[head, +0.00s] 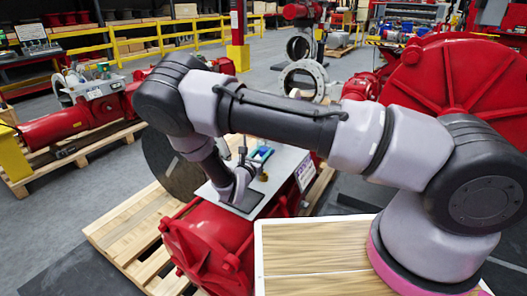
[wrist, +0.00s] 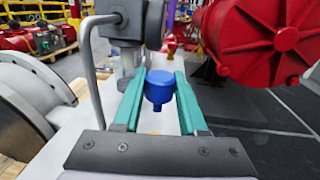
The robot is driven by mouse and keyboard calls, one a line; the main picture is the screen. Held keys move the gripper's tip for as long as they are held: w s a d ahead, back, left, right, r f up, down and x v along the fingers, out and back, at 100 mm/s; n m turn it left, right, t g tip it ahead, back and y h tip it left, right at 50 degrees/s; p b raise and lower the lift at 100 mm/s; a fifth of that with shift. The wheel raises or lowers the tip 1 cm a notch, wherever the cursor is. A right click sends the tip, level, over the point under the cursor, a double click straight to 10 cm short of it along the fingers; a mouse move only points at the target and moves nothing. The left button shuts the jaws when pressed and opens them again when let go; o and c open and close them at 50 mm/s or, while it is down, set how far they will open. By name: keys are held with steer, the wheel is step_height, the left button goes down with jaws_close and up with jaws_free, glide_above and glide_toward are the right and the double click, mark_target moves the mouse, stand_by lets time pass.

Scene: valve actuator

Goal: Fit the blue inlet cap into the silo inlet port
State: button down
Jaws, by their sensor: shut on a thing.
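The blue inlet cap (wrist: 158,87) is between the two teal fingers of my gripper (wrist: 160,78) in the wrist view. The gripper is shut on it, and the cap's narrow stem points down. In the head view my gripper (head: 260,155) shows small, over the pale top plate (head: 284,165) of the red actuator, partly behind my arm. A dark grey block with a clear cylinder (wrist: 126,62) under it stands just beyond the fingers, left of the cap. I cannot make out the silo inlet port for certain in either view.
A bent grey pipe (wrist: 92,65) rises close to the left of the fingers. A large round flange (wrist: 25,95) lies farther left. A big red actuator housing (wrist: 250,40) stands at the right. The red actuator (head: 210,240) rests on a wooden pallet (head: 125,230).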

glide_above(264, 180)
steer(key=w, duration=0.1)
steer(key=shift+w+f, duration=0.2)
steer(key=shift+f, duration=2.4)
steer(key=shift+f, duration=1.4)
steer(key=shift+s+f, duration=0.2)
steer(key=shift+f, duration=0.3)
steer(key=shift+r, duration=0.15)
steer(key=shift+w+r, duration=0.2)
steer(key=shift+r, duration=0.85)
steer(key=shift+a+f, duration=0.1)
steer(key=shift+f, duration=0.6)
